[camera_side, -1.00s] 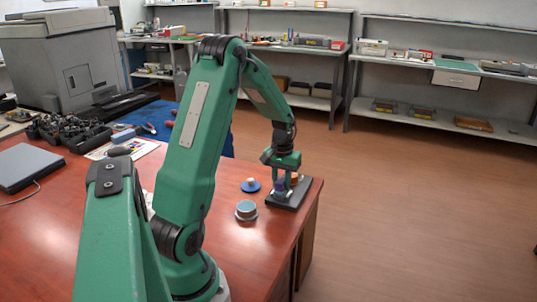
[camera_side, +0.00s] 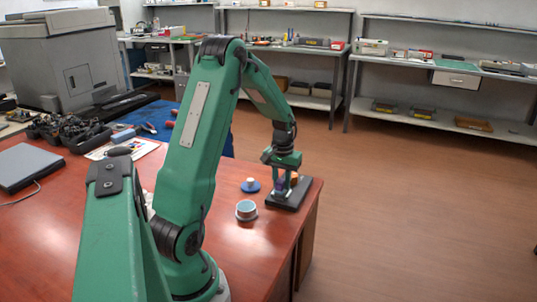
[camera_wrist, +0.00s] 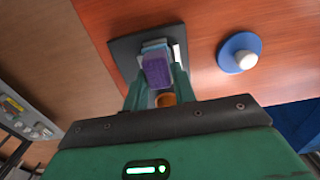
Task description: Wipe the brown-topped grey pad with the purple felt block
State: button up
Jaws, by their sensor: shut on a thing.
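My gripper (camera_wrist: 157,82) is shut on the purple felt block (camera_wrist: 157,71), and its fingers lie on either side of it. In the side view, my gripper (camera_side: 287,182) is low over a dark flat board (camera_side: 291,203) near the table's right edge, and the purple block (camera_side: 282,184) shows between the fingers. The board (camera_wrist: 122,50) also shows in the wrist view, with a pale blue-grey piece beyond the block. A small brown-orange round thing (camera_wrist: 165,100) is close to the fingers; it may be the pad's brown top. Whether the block touches it is hidden.
A blue disc with a white knob (camera_side: 250,185) lies left of the board and shows in the wrist view (camera_wrist: 232,60). A round grey cup-like thing (camera_side: 246,210) stands nearer the camera. The red-brown table (camera_side: 262,240) has bare room in front. Its right edge is close.

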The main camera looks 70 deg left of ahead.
jog(key=shift+s+d+r, duration=0.1)
jog(key=shift+r, duration=1.95)
jog(key=shift+s+d+r, duration=0.1)
jog(key=shift+r, duration=1.95)
